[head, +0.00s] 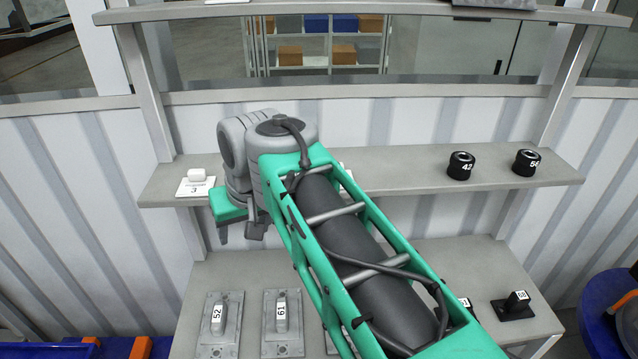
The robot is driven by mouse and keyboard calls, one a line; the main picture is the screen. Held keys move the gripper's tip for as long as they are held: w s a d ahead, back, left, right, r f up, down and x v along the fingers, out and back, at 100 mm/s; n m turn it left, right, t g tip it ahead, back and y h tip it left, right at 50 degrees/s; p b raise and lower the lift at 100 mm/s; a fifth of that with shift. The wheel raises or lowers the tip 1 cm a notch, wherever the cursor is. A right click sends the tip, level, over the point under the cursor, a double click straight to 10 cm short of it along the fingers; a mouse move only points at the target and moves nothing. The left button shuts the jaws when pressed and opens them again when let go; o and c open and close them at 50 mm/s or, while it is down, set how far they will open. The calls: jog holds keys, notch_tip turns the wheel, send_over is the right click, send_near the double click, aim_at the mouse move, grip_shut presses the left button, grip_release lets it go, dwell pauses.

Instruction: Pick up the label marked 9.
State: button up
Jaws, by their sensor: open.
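No label with a readable 9 shows in the head view. A white label marked 3 (195,187) lies at the left end of the middle shelf, with a small white block on it. A sliver of another white thing (344,168) shows behind my green arm on the same shelf; its marking is hidden. My gripper (240,234) is open, with its fingers pointing down at the front edge of the middle shelf, right of the label marked 3. I see nothing between the fingers.
The middle shelf (400,182) holds black round knobs marked 42 (460,166) and 54 or similar (526,163) at right. Below are grey switches marked 52 (218,318) and 61 (282,316), and a black one marked 68 (516,302). An upper shelf (330,8) runs overhead.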

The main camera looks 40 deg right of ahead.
jog(key=d+r+m+b, duration=0.1)
jog(key=d+r, duration=0.2)
jog(key=d, duration=0.5)
jog(key=d+r+m+h+b, duration=0.1)
jog(key=d+r+m+b, duration=0.1)
jog(key=d, duration=0.6)
jog(key=w+d+r+m+g+h+b, duration=0.1)
jog(key=d+r, duration=0.2)
jog(key=d, duration=0.5)
jog(key=shift+r, duration=0.3)
jog(key=shift+m, duration=0.3)
jog(key=b+x, duration=0.7)
jog(key=shift+w+d+f, duration=0.1)
jog(key=shift+d, duration=0.05)
jog(key=shift+w, duration=0.1)
grip_shut()
